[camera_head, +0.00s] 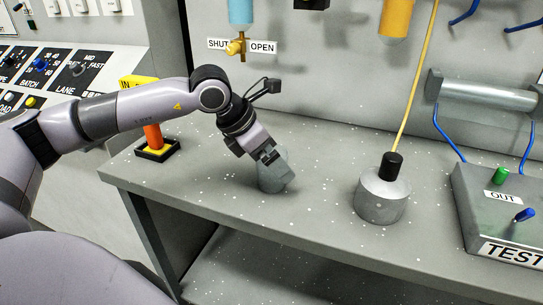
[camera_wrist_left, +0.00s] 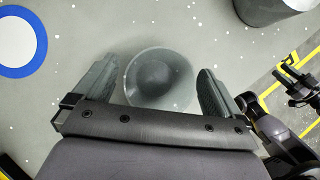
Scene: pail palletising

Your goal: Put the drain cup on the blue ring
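The drain cup (camera_head: 270,182) is a grey, round cup standing on the speckled grey bench, partly hidden by my left gripper (camera_head: 277,172) in the head view. In the left wrist view the cup (camera_wrist_left: 158,80) shows from above, its round mouth dark inside. The two fingers of my left gripper (camera_wrist_left: 158,72) are around it, one on each side. A thin gap shows at the left finger; contact at the right finger is unclear. The blue ring (camera_wrist_left: 38,40), with a white centre, lies flat on the bench at the left wrist view's upper left. I do not see it in the head view. My right gripper (camera_wrist_left: 296,80) shows small at the right edge there.
A grey cylinder with a black neck (camera_head: 382,195) stands on the bench to the right. The test box (camera_head: 500,215) is farther right. The bench (camera_head: 320,170) between cup and cylinder is clear.

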